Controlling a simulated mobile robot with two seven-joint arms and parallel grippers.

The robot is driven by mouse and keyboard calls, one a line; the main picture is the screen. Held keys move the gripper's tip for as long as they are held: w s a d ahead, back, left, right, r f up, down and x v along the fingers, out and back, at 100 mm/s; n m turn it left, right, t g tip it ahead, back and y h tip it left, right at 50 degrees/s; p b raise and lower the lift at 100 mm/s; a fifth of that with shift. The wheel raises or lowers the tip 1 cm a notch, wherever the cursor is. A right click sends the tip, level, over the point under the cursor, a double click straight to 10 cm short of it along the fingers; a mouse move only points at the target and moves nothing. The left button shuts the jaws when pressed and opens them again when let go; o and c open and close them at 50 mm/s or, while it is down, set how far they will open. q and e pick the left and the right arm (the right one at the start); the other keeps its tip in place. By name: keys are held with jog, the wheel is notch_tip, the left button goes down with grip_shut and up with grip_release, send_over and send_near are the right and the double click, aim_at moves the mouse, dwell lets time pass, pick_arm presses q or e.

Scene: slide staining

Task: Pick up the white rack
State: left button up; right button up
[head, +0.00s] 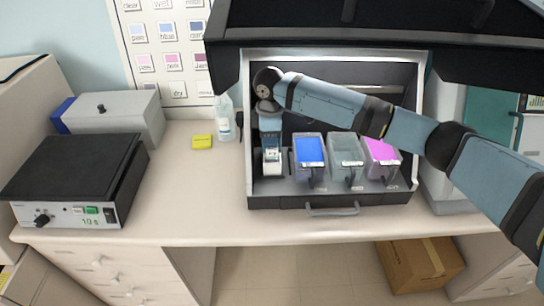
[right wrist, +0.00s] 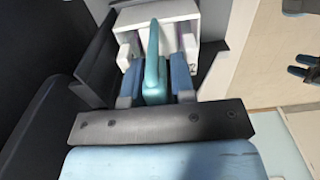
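The white rack (head: 271,161) is at the left end of the open staining machine, left of the blue tray. In the right wrist view the rack (right wrist: 180,12) has an upright teal handle (right wrist: 154,62). My right gripper (head: 271,140) reaches down over the rack from above. In the right wrist view its two blue fingers (right wrist: 156,84) stand on either side of the handle, close against it with almost no gap, and look shut on it. I cannot tell whether the rack's bottom touches the machine floor. My left gripper is not in view.
Trays with blue (head: 310,150), clear (head: 346,156) and pink (head: 382,152) contents stand to the right in the machine (head: 265,202). Its dark lid (head: 350,35) is raised above. A bottle (head: 224,120) and yellow block (head: 202,142) stand left; the bench front is clear.

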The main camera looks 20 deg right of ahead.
grip_shut()
jog(key=shift+r, duration=0.1)
jog(key=shift+s+r+b, duration=0.1)
jog(key=shift+r+b, duration=0.1)
jog(key=shift+b, duration=0.1)
notch_tip(320, 180, up, 6)
jog(key=shift+r+b, duration=0.2)
jog(key=shift+b, duration=0.25)
jog(key=s+a+b, duration=0.1)
jog(key=s+a, duration=0.1)
jog(key=s, duration=0.7)
jog(key=s+a+b, duration=0.1)
jog(key=s+a, duration=0.2)
jog(key=s, duration=0.6)
jog(key=shift+s+a, duration=0.3)
jog(key=shift+s, duration=0.1)
